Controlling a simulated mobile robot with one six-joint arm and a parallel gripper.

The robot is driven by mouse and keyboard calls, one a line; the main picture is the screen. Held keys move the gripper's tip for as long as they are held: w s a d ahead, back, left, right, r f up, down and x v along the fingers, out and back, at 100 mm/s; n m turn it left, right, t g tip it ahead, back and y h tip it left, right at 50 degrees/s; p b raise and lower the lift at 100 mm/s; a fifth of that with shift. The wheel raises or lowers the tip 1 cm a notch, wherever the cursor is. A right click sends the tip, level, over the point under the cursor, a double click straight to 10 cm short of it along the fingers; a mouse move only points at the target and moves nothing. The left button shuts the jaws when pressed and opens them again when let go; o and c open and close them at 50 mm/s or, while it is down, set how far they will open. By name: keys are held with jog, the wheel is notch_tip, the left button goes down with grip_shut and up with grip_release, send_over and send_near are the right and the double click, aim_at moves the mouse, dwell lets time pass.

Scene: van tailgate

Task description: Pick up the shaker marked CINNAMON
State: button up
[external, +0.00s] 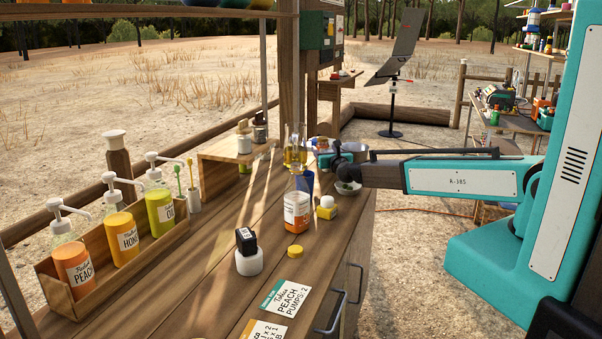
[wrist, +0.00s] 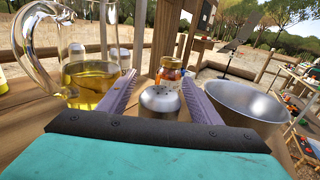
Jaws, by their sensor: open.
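A shaker with a domed metal top and small holes (wrist: 160,101) stands between the two fingers of my gripper (wrist: 160,84) in the wrist view. The fingers are open, one on each side, with a gap visible to the shaker's right; contact on the left is unclear. Its lower body and any marking are hidden, so I cannot read CINNAMON on it. In the external view my gripper (external: 329,159) is low over the far part of the counter, and I cannot make out this shaker there.
A glass jug of yellow liquid (wrist: 92,82) is close on the left. A metal bowl (wrist: 235,101) is close on the right. A jar with an orange label (wrist: 170,72) stands behind the shaker. Pump bottles (external: 121,238) line the counter's left side.

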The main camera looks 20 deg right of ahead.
dwell(0.5)
jog(key=c, duration=1.2)
jog(key=shift+r, duration=0.1)
jog(key=shift+r+b, duration=0.35)
jog(key=shift+r, duration=0.35)
jog(key=s+r+p, duration=0.1)
jog(key=s, duration=0.3)
jog(key=s+d+r+p, duration=0.1)
jog(key=s, duration=0.4)
jog(key=s+r+p, duration=0.1)
jog(key=s, duration=0.3)
jog(key=shift+s+d+r, duration=0.3)
jog(key=shift+s, duration=0.05)
